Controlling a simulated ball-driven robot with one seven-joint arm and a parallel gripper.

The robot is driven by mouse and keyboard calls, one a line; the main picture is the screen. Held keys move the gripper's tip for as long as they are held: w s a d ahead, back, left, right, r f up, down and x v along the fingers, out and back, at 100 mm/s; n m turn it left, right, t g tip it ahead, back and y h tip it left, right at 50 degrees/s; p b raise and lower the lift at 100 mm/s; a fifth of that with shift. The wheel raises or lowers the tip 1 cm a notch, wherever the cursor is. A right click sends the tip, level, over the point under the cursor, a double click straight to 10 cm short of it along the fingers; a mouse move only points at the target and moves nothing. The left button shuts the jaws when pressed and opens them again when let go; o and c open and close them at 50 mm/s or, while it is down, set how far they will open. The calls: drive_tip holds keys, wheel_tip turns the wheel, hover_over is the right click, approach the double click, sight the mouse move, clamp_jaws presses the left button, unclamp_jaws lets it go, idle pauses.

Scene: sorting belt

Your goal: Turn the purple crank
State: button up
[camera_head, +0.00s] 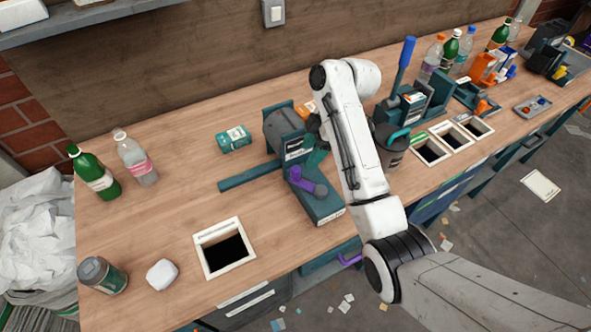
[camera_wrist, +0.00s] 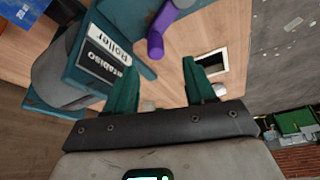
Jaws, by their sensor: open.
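The purple crank (camera_head: 297,177) is on the front of a teal and grey roller machine (camera_head: 283,130), above its teal base (camera_head: 325,208). In the wrist view the purple crank (camera_wrist: 157,38) shows at the top middle, beyond my fingertips. The roller machine (camera_wrist: 92,55), with a white label reading "Roller", fills the upper left there. My gripper (camera_wrist: 160,85) is open, with its two teal fingers apart and nothing between them. In the head view my gripper (camera_head: 317,152) is just right of the machine, above the crank, partly hidden by my arm. I see a gap between fingers and crank.
A framed square opening (camera_head: 224,248) lies in the table left of the crank. A dark canister (camera_head: 391,146) and a blue-handled lever machine (camera_head: 407,100) stand right of my arm. Bottles stand at the left end.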

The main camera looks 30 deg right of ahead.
sight(297, 168)
drive_tip(key=shift+n, duration=0.4)
drive_tip(key=x, duration=0.3)
drive_tip(key=b+x, duration=0.1)
drive_tip(key=x, duration=0.2)
drive_tip(key=w+b+x, duration=0.1)
drive_tip(key=x, duration=0.2)
drive_tip(key=shift+a+f, duration=0.2)
drive_tip(key=shift+a, duration=0.05)
drive_tip(key=shift+c, duration=0.4)
clamp_jaws()
